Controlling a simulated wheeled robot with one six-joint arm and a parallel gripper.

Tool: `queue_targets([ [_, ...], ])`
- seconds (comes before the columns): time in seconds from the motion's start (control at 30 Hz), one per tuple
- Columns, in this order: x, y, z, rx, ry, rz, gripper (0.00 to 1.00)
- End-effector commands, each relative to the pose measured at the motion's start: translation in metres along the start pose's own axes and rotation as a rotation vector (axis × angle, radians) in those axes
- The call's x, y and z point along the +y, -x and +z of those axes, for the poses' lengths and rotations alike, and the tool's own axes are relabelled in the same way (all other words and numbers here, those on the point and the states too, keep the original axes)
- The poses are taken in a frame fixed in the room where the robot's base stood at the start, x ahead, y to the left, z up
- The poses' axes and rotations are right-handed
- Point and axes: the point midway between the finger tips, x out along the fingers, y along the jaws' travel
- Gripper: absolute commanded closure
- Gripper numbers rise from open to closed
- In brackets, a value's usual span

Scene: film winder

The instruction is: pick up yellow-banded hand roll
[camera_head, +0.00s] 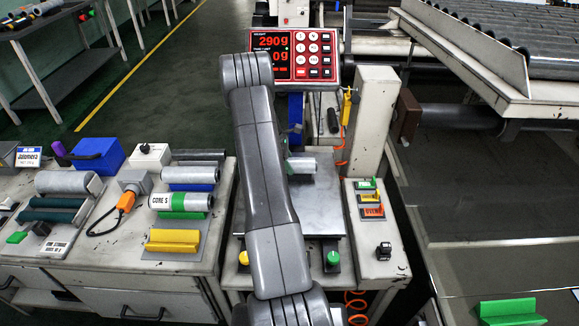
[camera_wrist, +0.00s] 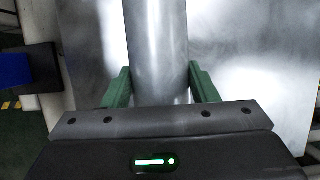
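A plain grey roll (camera_wrist: 157,50) lies over a shiny metal plate (camera_wrist: 230,60) in the wrist view. The green fingers of my gripper (camera_wrist: 160,88) stand one on each side of it, very close to its sides. Whether they press on it is unclear. In the head view, the roll's end (camera_head: 302,166) shows above the scale plate (camera_head: 318,205), and my arm hides the rest of it and most of my gripper. No yellow band shows on the visible part. On the left bench, the yellow cradle (camera_head: 173,241) is empty.
On the left bench lie a green-banded roll (camera_head: 182,202), a blue-banded roll (camera_head: 190,175) and a grey roll (camera_head: 68,183). A beige post (camera_head: 372,115) stands right of the plate.

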Motion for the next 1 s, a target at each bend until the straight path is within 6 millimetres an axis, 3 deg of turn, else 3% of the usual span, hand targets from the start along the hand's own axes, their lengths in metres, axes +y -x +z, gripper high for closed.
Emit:
queue_targets([
  [0.33,0.001,0.007,0.003,0.000,-0.001,0.003,0.79],
  [0.73,-0.001,0.075,0.031,0.001,-0.001,0.004,0.79],
  [1.0,-0.003,0.093,0.039,0.000,-0.002,0.000,0.79],
])
